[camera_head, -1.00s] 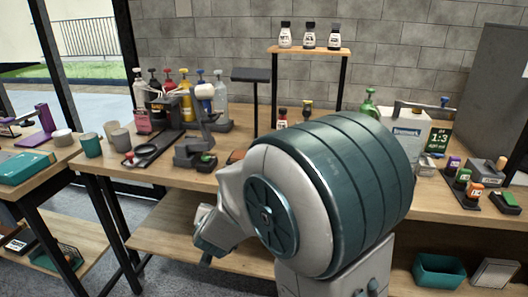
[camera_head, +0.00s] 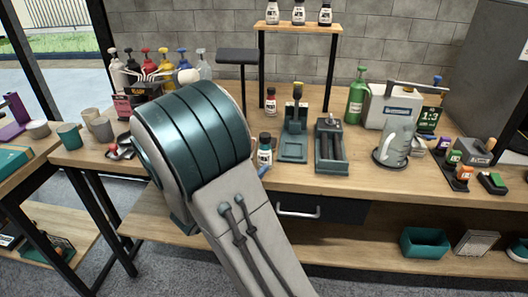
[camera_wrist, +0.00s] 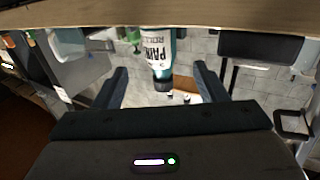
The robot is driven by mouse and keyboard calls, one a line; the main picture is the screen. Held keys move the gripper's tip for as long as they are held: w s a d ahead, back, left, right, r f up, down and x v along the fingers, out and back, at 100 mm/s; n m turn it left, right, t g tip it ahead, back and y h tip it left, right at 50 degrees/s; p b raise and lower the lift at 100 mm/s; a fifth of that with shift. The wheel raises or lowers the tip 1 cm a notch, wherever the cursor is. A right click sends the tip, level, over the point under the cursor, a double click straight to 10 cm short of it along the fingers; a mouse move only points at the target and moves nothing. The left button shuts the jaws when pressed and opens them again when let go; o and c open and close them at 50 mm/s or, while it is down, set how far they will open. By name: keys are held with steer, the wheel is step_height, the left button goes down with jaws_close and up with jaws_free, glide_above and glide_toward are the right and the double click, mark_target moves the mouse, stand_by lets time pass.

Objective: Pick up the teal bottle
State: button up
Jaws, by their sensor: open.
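The teal bottle (camera_head: 265,150), with a black cap and a white label, stands upright near the front edge of the workbench. My arm partly covers it in the head view. In the wrist view, which is upside down, the bottle (camera_wrist: 159,50) shows its label in front of my gripper (camera_wrist: 161,67). The two fingers are spread wide, one on each side of the bottle in the picture, and nothing is held. I cannot tell whether the fingertips reach around it. My gripper is mostly hidden behind my arm in the head view.
A small dark bottle (camera_head: 270,101) stands behind the teal bottle. A drawer handle (camera_head: 298,212) juts out below the bench edge. A raised shelf (camera_head: 298,28) holds bottles.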

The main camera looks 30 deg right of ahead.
mark_target(268, 149)
steer(key=x, duration=0.9)
steer(key=shift+w+d+f, duration=0.1)
steer(key=shift+d, duration=0.1)
steer(key=shift+c, duration=0.4)
steer(key=c, duration=1.1)
steer(key=shift+o, duration=0.2)
